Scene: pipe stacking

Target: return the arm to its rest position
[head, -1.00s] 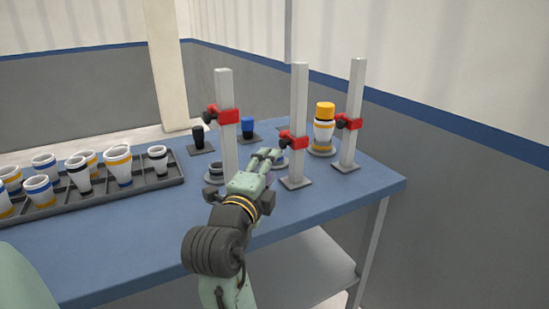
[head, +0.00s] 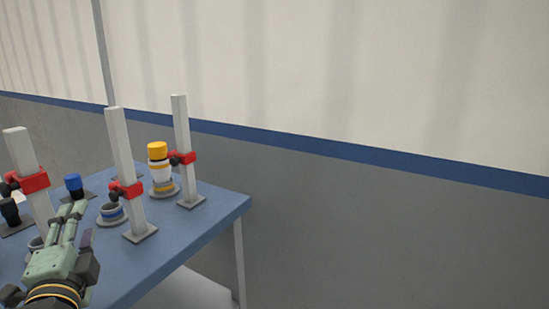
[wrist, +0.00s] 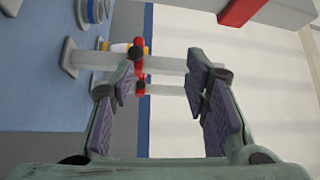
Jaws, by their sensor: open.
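My gripper (head: 82,222) is open and empty, low at the left of the head view. It is above the blue table (head: 180,248), between the left post (head: 38,200) and the middle post (head: 122,160). In the wrist view both fingers of my gripper (wrist: 163,78) stand apart, with only background between them. My forearm runs out of the head view at the lower left.
Grey posts with red clamps stand close around my gripper, including the right post (head: 183,140). A yellow-topped pipe stack (head: 158,168) stands upright beside it. A blue-banded ring (head: 112,213) and a blue-topped piece (head: 73,186) are nearby. Right of the table is clear.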

